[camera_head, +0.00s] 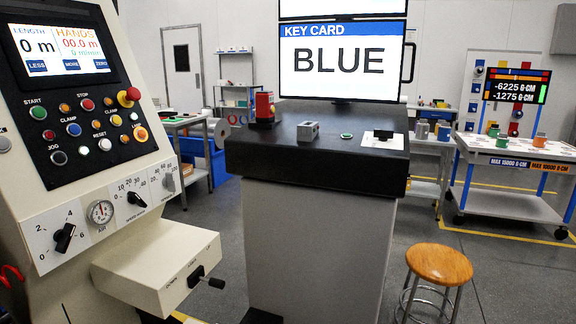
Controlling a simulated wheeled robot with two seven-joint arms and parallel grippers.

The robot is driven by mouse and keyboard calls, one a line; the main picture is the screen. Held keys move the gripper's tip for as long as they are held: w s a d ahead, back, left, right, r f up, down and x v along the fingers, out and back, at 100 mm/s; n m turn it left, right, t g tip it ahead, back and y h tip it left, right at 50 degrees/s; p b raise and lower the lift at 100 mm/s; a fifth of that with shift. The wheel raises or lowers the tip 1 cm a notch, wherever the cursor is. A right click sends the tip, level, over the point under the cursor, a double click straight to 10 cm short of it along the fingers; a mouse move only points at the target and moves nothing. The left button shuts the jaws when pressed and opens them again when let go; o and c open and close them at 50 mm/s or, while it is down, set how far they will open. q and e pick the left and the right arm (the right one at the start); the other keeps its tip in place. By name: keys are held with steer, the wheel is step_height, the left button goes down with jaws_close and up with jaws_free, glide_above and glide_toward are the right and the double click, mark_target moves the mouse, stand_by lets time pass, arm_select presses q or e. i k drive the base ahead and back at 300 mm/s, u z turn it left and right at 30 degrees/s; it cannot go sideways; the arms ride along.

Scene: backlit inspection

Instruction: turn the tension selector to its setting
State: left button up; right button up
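A cream machine with a sloped black control panel (85,128) stands at the left. Its lower front strip carries several dials. A black knob (64,238) sits on a scale with 0, 2, 4 and 6, its pointer tilted to the upper right. A second black knob (136,199) sits on a scale from 0 to 40. A grey knob (168,182) sits on a scale reaching about 100. The small captions are too blurred to tell which one is the tension selector. Neither of my grippers is in view.
A round air gauge (100,212) sits between the two black knobs. A cream box with a black lever (205,280) juts out below the dials. A dark-topped counter (320,153) stands in the middle under a screen (342,59) reading KEY CARD BLUE. A wooden stool (439,264) stands right.

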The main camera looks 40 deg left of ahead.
mark_target(168, 181)
steer(key=u, duration=0.15)
steer(key=i, duration=1.6)
steer(key=u, duration=0.75)
